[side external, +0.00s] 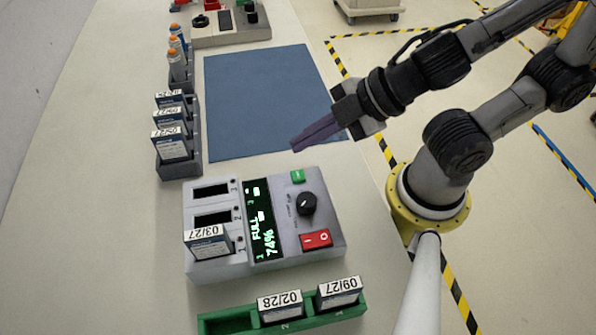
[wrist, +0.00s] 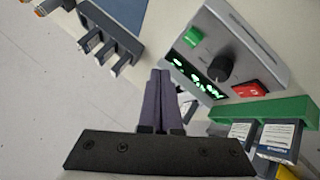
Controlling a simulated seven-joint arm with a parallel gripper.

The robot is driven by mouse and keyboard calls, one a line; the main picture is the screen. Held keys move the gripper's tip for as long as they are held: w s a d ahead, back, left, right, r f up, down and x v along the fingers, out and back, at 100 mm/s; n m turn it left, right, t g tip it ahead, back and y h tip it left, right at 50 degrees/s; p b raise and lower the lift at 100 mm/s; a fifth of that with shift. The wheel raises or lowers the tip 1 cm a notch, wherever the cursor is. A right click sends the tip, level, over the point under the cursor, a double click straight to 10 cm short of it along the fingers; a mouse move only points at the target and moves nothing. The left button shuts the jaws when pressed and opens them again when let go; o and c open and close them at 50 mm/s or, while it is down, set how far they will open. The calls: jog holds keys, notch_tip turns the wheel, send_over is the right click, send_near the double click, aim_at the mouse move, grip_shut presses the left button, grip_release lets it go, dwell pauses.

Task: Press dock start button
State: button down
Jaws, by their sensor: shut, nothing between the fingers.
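The dock (side external: 218,256) is a light grey box on the table in the side external view. Its green button (side external: 298,176) is at the top right of its panel, above a black knob (side external: 306,204) and a red rocker switch (side external: 316,239). A battery labelled 03/27 (side external: 208,243) stands in slot 1; the other two slots look empty. My gripper (side external: 296,147) is shut and empty, above and behind the green button, apart from it. In the wrist view the green button (wrist: 194,37) is ahead and right of my fingers (wrist: 160,75).
A green rack (side external: 235,320) with batteries 02/28 and 09/27 stands in front of the dock. A grey rack (side external: 180,168) with several batteries is at the left, with orange-topped bottles (side external: 177,66) behind it. A blue mat (side external: 255,95) lies bare behind the dock.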

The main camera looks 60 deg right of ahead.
aim_at(305, 177)
jog(key=shift+f, duration=2.35)
jog(key=shift+f, duration=0.1)
jog(key=shift+f, duration=0.35)
jog(key=shift+f, duration=0.4)
dwell(1.0)
jog(key=shift+r, duration=0.8)
jog(key=shift+r, duration=0.1)
jog(key=shift+r, duration=2.4)
